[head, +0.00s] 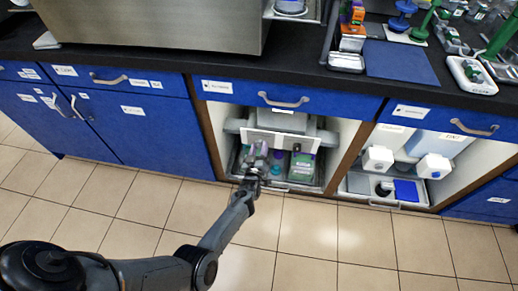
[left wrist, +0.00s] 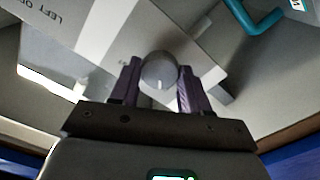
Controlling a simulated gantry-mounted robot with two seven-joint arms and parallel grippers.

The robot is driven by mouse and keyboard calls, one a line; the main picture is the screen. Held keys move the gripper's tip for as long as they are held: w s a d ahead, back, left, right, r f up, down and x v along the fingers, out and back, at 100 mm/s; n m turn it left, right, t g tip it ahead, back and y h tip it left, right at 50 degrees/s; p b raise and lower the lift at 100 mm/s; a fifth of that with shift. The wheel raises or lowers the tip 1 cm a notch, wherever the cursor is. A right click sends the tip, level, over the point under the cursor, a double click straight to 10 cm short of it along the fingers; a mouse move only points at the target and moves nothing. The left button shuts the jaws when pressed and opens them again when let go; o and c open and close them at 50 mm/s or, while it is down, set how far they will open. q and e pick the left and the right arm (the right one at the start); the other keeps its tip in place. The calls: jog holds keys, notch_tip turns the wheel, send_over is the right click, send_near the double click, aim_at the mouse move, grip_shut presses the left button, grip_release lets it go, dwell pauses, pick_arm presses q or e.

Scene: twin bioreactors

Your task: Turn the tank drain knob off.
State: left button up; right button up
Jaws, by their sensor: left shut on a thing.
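In the left wrist view the round grey knob (left wrist: 159,70), with a short white mark on its face, sits between the purple fingers of my left gripper (left wrist: 158,78). The gripper is shut on it. In the head view my left gripper (head: 257,157) reaches into the open cabinet bay (head: 335,150) below the counter, and it hides the knob there. A pale panel (left wrist: 110,22) with lettering starting "LEFT" is beside the knob in the left wrist view. My right gripper is not in view.
A tray (head: 305,186) with a green-topped box (head: 301,167) lies in the bay, right of my gripper. A second bay to the right holds white containers (head: 377,159). Blue drawers (head: 290,97) and the black counter (head: 200,58) are above. The tiled floor in front is clear.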

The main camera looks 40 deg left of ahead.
pick_arm(q)
jog(key=shift+n, duration=0.6)
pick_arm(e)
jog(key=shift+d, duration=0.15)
pick_arm(q)
jog(key=o, duration=1.1)
jog(key=shift+c, duration=0.2)
jog(key=shift+s, duration=0.1)
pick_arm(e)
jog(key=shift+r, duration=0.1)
